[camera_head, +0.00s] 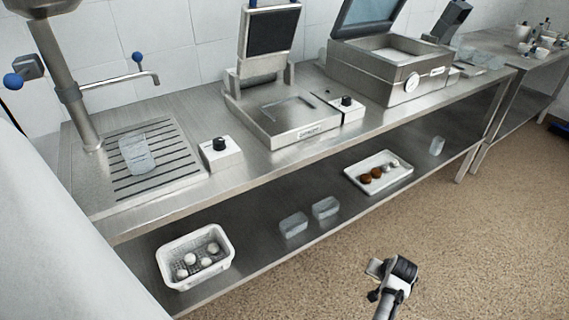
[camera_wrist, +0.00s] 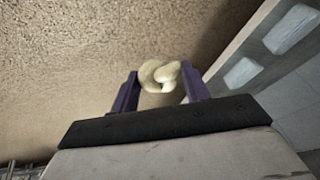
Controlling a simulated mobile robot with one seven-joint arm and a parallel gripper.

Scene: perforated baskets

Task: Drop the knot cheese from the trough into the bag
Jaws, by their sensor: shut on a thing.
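The knot cheese (camera_wrist: 160,76) is a pale cream, knotted lump held between the two purple fingers of my gripper (camera_wrist: 160,88) in the wrist view. In the head view my gripper (camera_head: 379,268) is over the open floor, in front of the lower shelf; the cheese is hard to make out there. A white perforated basket (camera_head: 231,262) with several pale lumps is on the lower shelf at the left. A white tray (camera_head: 404,181) with brown and pale round pieces lies farther right on that shelf. I cannot tell for sure which thing is the trough or the bag.
Two clear, blocky items (camera_head: 293,223) (camera_head: 325,208) lie on the lower shelf between basket and tray. Another clear item (camera_head: 437,146) is right of the tray. One more (camera_head: 137,153) lies on the drain grid. The steel worktop (camera_head: 240,185) overhangs the shelf.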

